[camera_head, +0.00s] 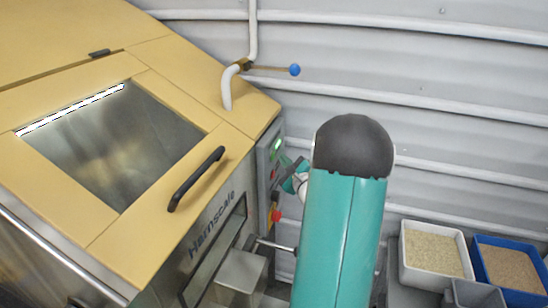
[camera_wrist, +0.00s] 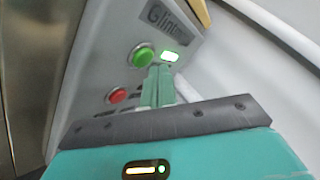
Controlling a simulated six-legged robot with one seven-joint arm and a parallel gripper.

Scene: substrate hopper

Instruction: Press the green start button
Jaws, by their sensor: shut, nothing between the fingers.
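The green start button (camera_wrist: 143,56) is a round domed button on a grey control panel (camera_wrist: 187,48). My gripper (camera_wrist: 160,68) is shut and empty. In the wrist view its fingertips lie just right of and below the green button; whether they touch the panel I cannot tell. In the head view my gripper (camera_head: 290,185) is at the panel on the side of the hopper machine, partly hidden behind my arm. A lit green indicator (camera_wrist: 170,56) sits right of the button, and also shows in the head view (camera_head: 277,144).
A red button (camera_wrist: 117,95) sits below the green one. A red knob (camera_head: 276,215) on yellow is lower on the panel. The yellow-topped machine (camera_head: 240,145) has a black handle (camera_head: 196,179). White (camera_head: 404,250) and blue (camera_head: 477,254) bins stand at right.

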